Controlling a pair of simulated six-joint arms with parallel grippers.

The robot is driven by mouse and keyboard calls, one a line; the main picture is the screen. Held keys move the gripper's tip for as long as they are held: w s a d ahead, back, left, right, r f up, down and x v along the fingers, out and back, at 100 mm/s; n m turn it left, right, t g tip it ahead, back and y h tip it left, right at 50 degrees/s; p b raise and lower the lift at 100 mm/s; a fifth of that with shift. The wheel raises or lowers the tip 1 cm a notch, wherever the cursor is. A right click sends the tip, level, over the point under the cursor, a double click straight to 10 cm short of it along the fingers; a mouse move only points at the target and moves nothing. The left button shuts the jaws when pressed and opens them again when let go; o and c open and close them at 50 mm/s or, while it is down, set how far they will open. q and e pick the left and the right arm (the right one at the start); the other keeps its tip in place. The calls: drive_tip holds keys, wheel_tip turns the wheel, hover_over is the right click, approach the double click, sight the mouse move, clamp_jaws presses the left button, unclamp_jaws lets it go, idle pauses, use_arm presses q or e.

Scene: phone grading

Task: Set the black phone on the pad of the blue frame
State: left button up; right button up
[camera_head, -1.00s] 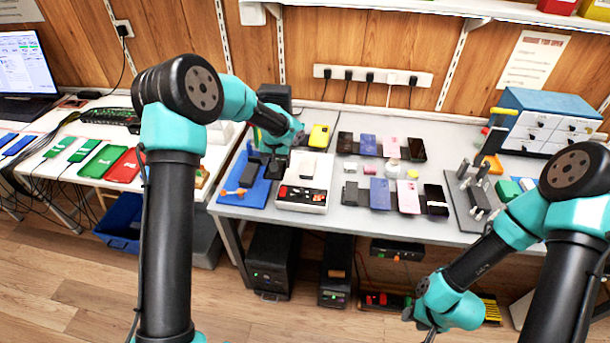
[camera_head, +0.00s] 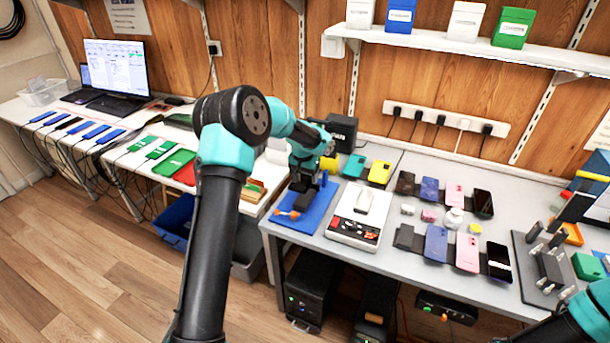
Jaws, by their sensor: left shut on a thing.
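The blue frame (camera_head: 292,224) is a flat blue base on the left of the bench, with a blue post at its back and an orange part (camera_head: 287,213) at its front left. A dark pad-like block (camera_head: 304,200) shows on it. My left gripper (camera_head: 305,180) is low over the back of the frame, shut on a dark thing that I take to be the black phone. The fingertips and phone merge with the dark parts there, so I cannot tell whether the phone touches the pad. My right gripper is out of view.
A white tray (camera_head: 345,229) with a pale block stands just right of the frame. Several phones lie in rows further right, including a dark one (camera_head: 498,261). A grey fixture (camera_head: 536,289) with posts stands at the right.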

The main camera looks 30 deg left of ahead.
sight(305, 197)
use_arm(q)
drive_tip(key=shift+f, duration=3.8)
drive_tip(key=shift+f, duration=0.4)
drive_tip(key=o, duration=1)
drive_tip(key=shift+r, duration=0.65)
drive_tip(key=shift+r, duration=3.45)
drive_tip(key=shift+s, duration=0.1)
